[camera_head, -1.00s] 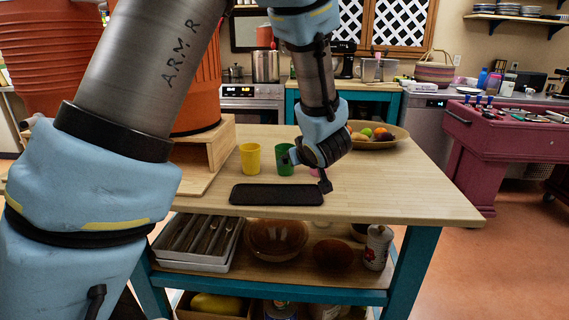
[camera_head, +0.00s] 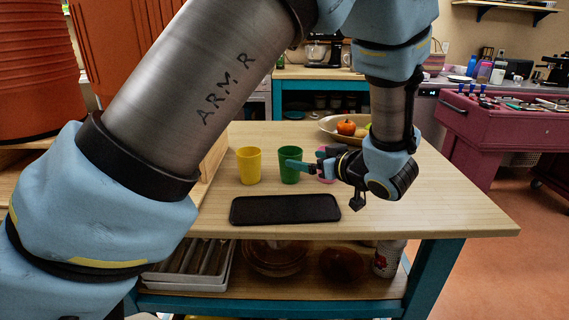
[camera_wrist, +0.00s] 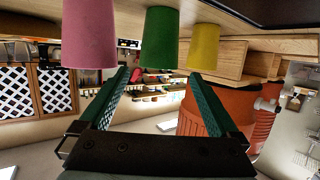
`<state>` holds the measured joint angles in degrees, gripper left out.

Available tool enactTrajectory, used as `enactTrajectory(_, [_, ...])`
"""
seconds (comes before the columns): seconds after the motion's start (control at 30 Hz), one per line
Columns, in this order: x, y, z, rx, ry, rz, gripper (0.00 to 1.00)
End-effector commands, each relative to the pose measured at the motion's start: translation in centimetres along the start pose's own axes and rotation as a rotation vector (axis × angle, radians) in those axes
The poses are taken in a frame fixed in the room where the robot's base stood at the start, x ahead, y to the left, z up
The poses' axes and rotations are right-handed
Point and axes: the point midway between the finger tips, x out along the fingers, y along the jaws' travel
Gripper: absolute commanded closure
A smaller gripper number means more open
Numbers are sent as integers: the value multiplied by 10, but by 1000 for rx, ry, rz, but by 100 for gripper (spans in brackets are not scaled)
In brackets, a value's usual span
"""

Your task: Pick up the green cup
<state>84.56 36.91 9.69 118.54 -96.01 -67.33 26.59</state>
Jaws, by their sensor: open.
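The green cup (camera_head: 289,177) stands upright on the wooden table, between the yellow cup (camera_head: 249,166) on its left and a pink cup (camera_head: 325,178) on its right. My gripper (camera_head: 301,163) is open and empty, its fingertips pointing left at the green cup's right side. It partly hides the pink cup. In the wrist view the picture is upside down: the green cup (camera_wrist: 160,40) lies centred ahead between my two green fingers (camera_wrist: 160,80). The pink cup (camera_wrist: 90,35) is left of it and the yellow cup (camera_wrist: 204,47) right. I cannot tell whether a finger touches the cup.
A black tray (camera_head: 285,209) lies in front of the cups near the table's front edge. A fruit bowl (camera_head: 328,124) stands behind my gripper. Wooden boxes and terracotta pots (camera_head: 30,75) stand at the left. The table's right part is clear.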

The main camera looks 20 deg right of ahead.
Motion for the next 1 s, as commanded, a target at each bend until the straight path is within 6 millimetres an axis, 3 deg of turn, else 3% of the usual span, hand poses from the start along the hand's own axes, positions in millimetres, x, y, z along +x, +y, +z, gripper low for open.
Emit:
enactTrajectory(0.3, [50, -1, -2, 2, 1, -4, 3])
enactTrajectory(0.57, [70, 0, -2, 2, 0, -2, 3])
enactTrajectory(0.83, [108, 1, -5, 0, 1, -3, 3])
enactTrajectory(1.0, [117, 2, -3, 1, -1, -1, 3])
